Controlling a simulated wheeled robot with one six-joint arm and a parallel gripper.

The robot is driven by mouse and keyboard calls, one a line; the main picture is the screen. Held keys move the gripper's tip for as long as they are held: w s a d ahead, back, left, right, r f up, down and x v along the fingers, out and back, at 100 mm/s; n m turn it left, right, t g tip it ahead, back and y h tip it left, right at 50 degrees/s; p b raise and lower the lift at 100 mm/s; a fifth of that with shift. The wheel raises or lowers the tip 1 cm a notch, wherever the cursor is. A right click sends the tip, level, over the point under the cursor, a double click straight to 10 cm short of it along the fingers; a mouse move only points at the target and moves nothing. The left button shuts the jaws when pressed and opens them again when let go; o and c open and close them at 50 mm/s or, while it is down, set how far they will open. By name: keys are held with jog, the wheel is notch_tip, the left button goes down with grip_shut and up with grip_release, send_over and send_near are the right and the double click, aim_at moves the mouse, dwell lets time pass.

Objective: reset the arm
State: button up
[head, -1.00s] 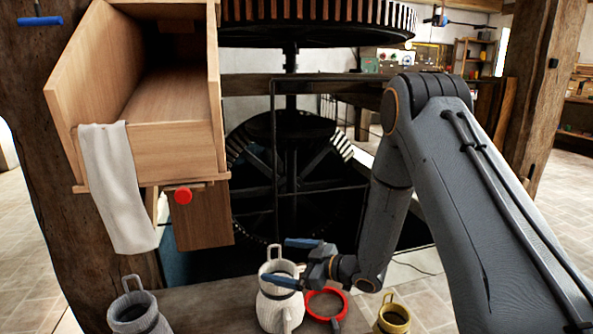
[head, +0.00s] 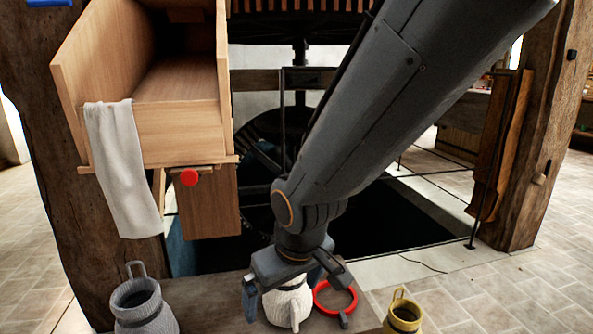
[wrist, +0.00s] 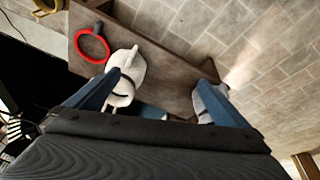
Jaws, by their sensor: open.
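My gripper (head: 294,287) is open, its two blue-tipped fingers spread wide over the bench in the head view. A white jug (head: 288,303) stands on the bench beneath and behind it, partly hidden by the gripper. I cannot tell whether the left finger touches the white jug. Nothing shows held between the fingers.
The wooden bench (head: 222,290) also bears a red ring (head: 335,297) with a handle. The grey jug (head: 142,306) is at the left and a yellow jug (head: 404,314) at the right. A wooden hopper (head: 180,135) with a white cloth (head: 122,170) hangs above left. A dark pit (head: 410,215) lies behind.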

jog(key=s+r+g+b, duration=0.1)
jog(key=s+g, duration=0.3)
jog(key=s, duration=1.1)
jog(key=d+r+m+h+p, duration=0.1)
jog(key=d+r+m+p, duration=0.2)
jog(key=d+r+p, duration=0.7)
jog(key=d+r+m+p, duration=0.4)
jog(key=d+r+p, duration=0.7)
jog(key=r+p, duration=0.5)
jog(key=p, duration=0.6)
jog(key=shift+d+r+h+p, duration=0.2)
jog(key=shift+h+p, duration=0.15)
jog(key=shift+h, duration=0.05)
